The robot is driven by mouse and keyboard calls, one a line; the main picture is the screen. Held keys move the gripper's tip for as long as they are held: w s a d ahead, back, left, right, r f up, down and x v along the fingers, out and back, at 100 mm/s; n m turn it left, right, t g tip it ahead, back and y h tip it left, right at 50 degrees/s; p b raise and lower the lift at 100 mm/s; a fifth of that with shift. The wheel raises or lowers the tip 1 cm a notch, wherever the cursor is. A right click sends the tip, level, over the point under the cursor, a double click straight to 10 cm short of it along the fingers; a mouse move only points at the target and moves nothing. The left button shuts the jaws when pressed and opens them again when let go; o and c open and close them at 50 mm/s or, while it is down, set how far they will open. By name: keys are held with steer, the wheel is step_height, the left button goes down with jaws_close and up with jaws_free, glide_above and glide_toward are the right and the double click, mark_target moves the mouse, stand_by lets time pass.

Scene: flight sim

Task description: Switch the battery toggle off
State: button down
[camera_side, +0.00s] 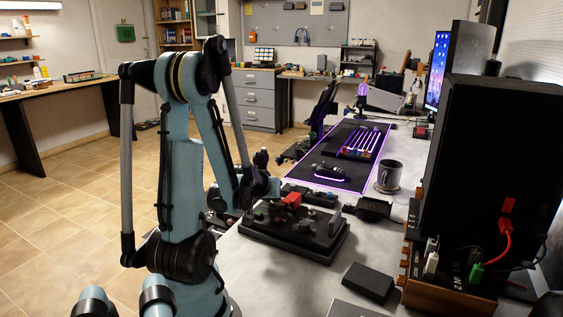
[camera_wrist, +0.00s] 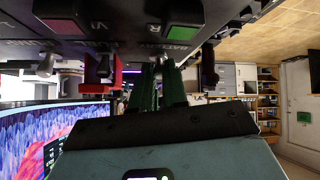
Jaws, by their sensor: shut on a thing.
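In the side view the dark switch panel (camera_side: 320,243) lies on the grey desk, with a red part (camera_side: 291,199) on top. My gripper is at the panel's far left, mostly hidden by my arm there. In the wrist view the panel (camera_wrist: 125,22) fills the top, with switches hanging down in the picture. My gripper (camera_wrist: 163,68) shows two green fingers close together, at the switch row just below a green button (camera_wrist: 169,33). They are shut on a small toggle, mostly hidden between the fingertips. A red-guarded switch (camera_wrist: 106,72) stands left of them and a dark toggle (camera_wrist: 208,66) right.
In the side view a mug (camera_side: 390,175), a lit desk mat (camera_side: 322,179) and a black box (camera_side: 368,282) are on the desk. A large dark case (camera_side: 490,160) stands at the right. A pink button (camera_wrist: 63,26) sits left of the green one.

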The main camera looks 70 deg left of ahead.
stand_by(0.4)
steer(key=c, duration=1.1)
jaws_free()
steer(key=shift+v, duration=5.95)
steer(key=w+d+m+h, duration=0.2)
steer(key=w+d+m, duration=0.1)
steer(key=d, duration=0.5)
steer(key=w+d+m+h, duration=0.2)
steer(key=w+d+m, duration=0.2)
steer(key=d, duration=0.4)
steer(key=w+d+m+t+h, duration=0.1)
steer(key=w+d+m+h, duration=0.2)
steer(key=d, duration=0.6)
steer(key=shift+w+d+r+m, duration=0.1)
steer(key=shift+w+r+m, duration=0.1)
steer(key=shift+m, duration=0.35)
steer(key=shift+w+r+m, duration=0.2)
steer(key=shift+w+m, duration=0.05)
steer(key=shift+m, duration=0.3)
